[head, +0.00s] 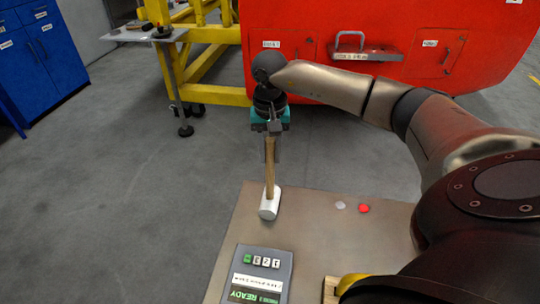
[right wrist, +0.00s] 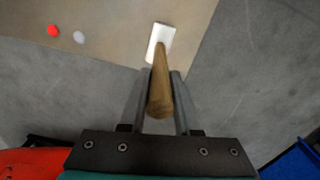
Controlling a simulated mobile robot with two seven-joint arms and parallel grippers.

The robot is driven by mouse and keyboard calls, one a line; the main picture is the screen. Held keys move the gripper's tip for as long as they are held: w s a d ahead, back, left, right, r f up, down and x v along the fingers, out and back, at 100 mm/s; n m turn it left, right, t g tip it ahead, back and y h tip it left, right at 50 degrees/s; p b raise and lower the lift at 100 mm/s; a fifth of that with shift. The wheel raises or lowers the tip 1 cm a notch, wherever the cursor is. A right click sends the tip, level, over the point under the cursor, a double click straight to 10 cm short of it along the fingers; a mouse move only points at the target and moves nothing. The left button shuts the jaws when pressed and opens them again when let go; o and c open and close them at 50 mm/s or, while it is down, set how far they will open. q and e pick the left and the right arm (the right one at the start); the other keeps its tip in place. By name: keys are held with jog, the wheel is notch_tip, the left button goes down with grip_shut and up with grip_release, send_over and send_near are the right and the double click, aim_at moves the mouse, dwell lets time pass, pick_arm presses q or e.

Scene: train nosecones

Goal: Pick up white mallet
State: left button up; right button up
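The white mallet has a white head (head: 269,204) and a wooden handle (head: 270,172) that rises from it. In the head view the head shows near the far left corner of the brown table. In the right wrist view the white head (right wrist: 160,41) shows beyond the handle (right wrist: 160,88), which points toward the camera. My right gripper (head: 271,155) is at the handle's upper part, with one finger on each side, and looks shut on it. I cannot tell whether the head touches the table. My left gripper is not in view.
A grey box with buttons and a READY display (head: 257,274) is at the table's front left. A red piece (head: 364,208) and a white piece (head: 340,206) lie right of the mallet. Beyond are a red nosecone (head: 400,25), a yellow frame (head: 222,95) and a small stand (head: 150,35).

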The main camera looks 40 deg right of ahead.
grip_shut()
jog(key=shift+r, duration=0.15)
